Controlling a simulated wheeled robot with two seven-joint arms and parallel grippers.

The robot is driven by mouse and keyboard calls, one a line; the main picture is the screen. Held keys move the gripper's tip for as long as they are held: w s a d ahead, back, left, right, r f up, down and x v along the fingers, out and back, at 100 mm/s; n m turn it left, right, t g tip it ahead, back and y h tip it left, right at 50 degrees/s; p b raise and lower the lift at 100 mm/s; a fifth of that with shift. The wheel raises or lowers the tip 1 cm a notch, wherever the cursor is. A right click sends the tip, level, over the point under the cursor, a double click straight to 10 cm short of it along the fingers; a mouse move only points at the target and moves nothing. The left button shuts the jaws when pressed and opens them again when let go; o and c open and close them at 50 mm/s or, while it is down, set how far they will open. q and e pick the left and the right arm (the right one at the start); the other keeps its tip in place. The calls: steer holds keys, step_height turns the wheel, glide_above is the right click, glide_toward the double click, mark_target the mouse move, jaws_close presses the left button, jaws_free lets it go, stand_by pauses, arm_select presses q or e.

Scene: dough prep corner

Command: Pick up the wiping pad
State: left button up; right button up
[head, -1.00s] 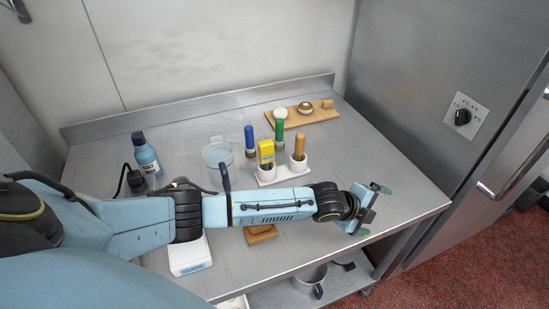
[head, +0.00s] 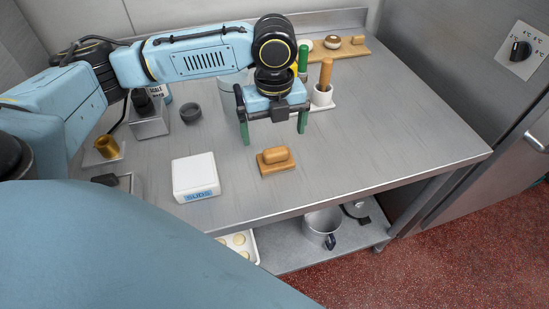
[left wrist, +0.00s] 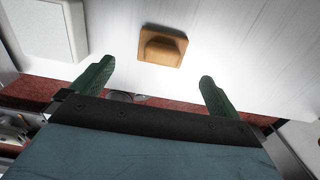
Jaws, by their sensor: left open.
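The wiping pad (head: 276,160), a tan block with a raised grip on top, lies on the steel table near its front edge. It also shows in the left wrist view (left wrist: 162,46), beyond the fingertips and between their lines. My left gripper (head: 274,130) is open and empty, pointing down, with its green fingers apart above the table. In the head view it appears just behind the pad, not touching it. In the left wrist view the gripper (left wrist: 154,76) shows both fingers clear of the pad. My right gripper is not in view.
A white box marked SUDS (head: 195,177) stands left of the pad. A small dark cup (head: 190,112) and a brass-coloured piece (head: 107,147) stand further left. A white holder (head: 322,101) with upright handles is behind the gripper. The table's right part is clear.

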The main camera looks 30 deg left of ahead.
mark_target(276, 150)
arm_select(q)
step_height(276, 150, down, 9)
steer(key=shift+w+d+f+b, duration=0.1)
steer(key=shift+d+b, duration=0.05)
steer(key=shift+b, duration=0.45)
steer(key=shift+c, duration=0.3)
steer(key=c, duration=1)
